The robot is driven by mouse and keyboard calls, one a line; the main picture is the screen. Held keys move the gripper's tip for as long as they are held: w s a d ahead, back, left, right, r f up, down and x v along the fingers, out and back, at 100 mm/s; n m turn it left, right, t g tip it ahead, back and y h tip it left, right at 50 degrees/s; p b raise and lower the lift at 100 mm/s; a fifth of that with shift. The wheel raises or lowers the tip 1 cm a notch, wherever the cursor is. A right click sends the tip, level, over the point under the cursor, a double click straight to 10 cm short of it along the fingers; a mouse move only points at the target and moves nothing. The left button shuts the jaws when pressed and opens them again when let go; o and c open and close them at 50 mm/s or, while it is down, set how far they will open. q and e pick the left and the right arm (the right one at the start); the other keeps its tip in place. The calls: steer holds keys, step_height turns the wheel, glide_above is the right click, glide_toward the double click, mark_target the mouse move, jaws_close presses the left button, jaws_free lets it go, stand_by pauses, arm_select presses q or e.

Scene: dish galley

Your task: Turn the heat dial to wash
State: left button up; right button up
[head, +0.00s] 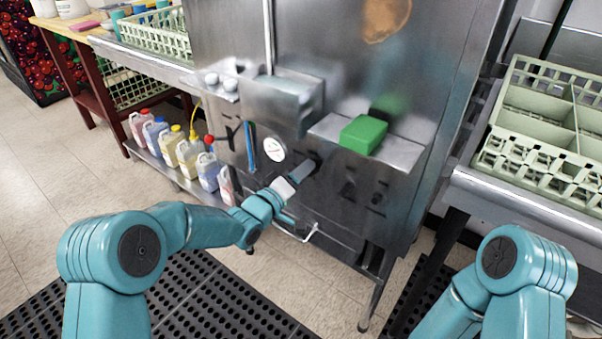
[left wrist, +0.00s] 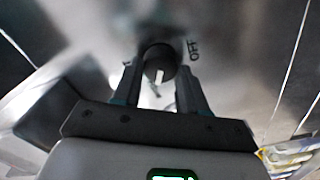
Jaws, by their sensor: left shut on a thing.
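The heat dial (left wrist: 160,64) is a dark round knob with a white pointer mark, on the steel front of the dish machine (head: 340,75). In the left wrist view it sits between the two fingers of my left gripper (left wrist: 162,82), which is shut on it. In the head view my left gripper (head: 306,168) reaches the machine's front right of a round white gauge (head: 274,149) and covers the dial. My right gripper is out of view.
A green block (head: 363,134) lies on the machine's ledge above and right of my left gripper. Several jugs (head: 188,152) stand on a low shelf at left. A green dish rack (head: 545,130) sits on the right counter. A bent metal handle (head: 305,234) sticks out below.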

arm_select(q)
steer(key=o, duration=1)
steer(key=shift+o, duration=0.2)
steer(key=p+v, duration=0.1)
steer(key=v, duration=1.5)
steer(key=shift+s, duration=0.2)
steer(key=shift+a, duration=0.1)
